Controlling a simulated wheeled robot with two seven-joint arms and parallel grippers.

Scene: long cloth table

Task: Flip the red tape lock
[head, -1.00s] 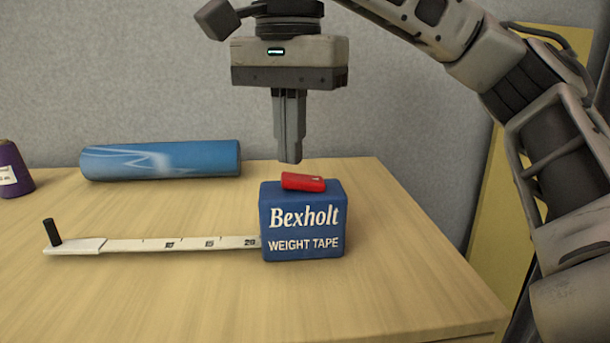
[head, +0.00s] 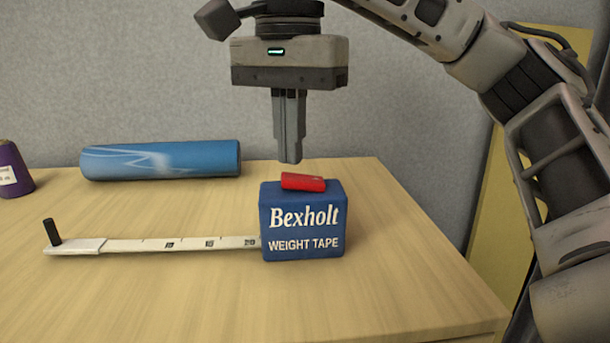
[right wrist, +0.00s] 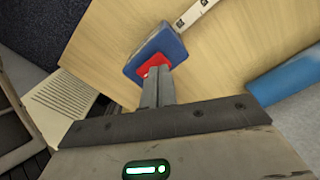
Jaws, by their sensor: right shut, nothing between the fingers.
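The blue weight tape case (head: 303,234) stands upright on the table, with "Bexholt WEIGHT TAPE" on its front. The red lock (head: 303,182) sits on top of the case, slightly tilted. The white tape (head: 190,244) is drawn out to the left, ending in a white tab with a black peg (head: 52,232). My right gripper (head: 290,161) points down, shut and empty, just above and slightly left of the lock, apart from it in the head view. In the right wrist view its fingertips (right wrist: 158,70) overlap the red lock (right wrist: 151,66) on the case (right wrist: 170,44). My left gripper is not in view.
A blue roll (head: 160,160) lies at the back of the wooden table (head: 130,300). A purple spool (head: 14,170) stands at the far left. The table's right edge is close to the case. The front of the table is clear.

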